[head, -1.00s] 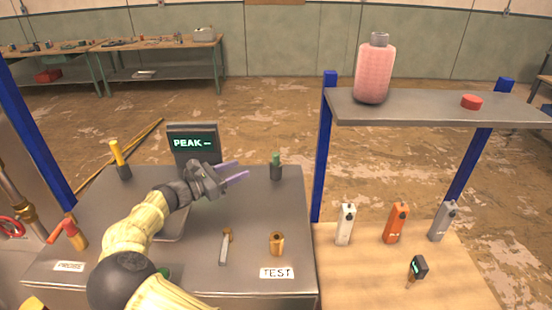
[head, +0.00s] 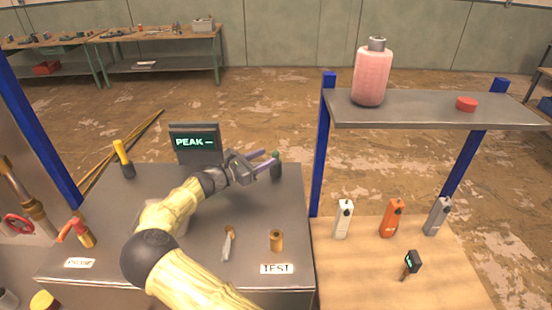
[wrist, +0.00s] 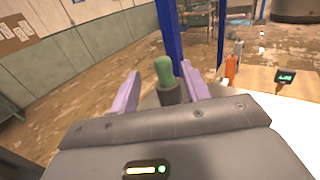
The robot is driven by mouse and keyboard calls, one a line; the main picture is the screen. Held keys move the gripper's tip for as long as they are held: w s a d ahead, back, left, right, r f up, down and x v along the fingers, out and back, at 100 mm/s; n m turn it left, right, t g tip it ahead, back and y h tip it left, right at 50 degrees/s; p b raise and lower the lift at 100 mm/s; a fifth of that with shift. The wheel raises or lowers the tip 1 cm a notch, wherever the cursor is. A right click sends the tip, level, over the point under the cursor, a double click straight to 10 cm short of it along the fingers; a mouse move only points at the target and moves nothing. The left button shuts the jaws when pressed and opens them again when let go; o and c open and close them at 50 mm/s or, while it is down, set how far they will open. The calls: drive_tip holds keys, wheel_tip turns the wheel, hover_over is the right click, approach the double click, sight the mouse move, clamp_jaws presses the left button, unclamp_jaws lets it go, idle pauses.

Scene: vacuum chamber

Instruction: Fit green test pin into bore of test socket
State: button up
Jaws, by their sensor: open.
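The green test pin (head: 275,155) stands upright in a dark holder (head: 276,171) at the back right of the grey bench. The pin also shows in the wrist view (wrist: 164,70), its holder below it (wrist: 171,92). My gripper (head: 272,163) is open, its purple fingers reaching to the pin. In the wrist view the fingers (wrist: 160,88) stand either side of the pin and holder, with a gap showing on the left; contact cannot be told. The brass test socket (head: 276,241) stands upright behind the TEST label (head: 277,269); its bore is too small to make out.
A PEAK display (head: 195,144) stands behind my arm. A small grey tool with a brass end (head: 228,243) lies left of the socket. A yellow-handled tool (head: 122,157) stands at back left. A blue post (head: 322,150) rises just right of the bench.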

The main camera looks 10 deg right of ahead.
sight(276, 152)
drive_tip(key=p+x, duration=0.1)
drive_tip(key=x, duration=0.1)
drive_tip(key=p+x, duration=0.2)
drive_tip(key=shift+s+d+r, duration=0.15)
drive_tip(key=shift+d, duration=0.35)
drive_tip(key=shift+f, duration=0.25)
clamp_jaws()
drive_tip(key=shift+r, duration=0.1)
wheel_tip(276, 152, up, 18)
drive_tip(key=b, duration=0.5)
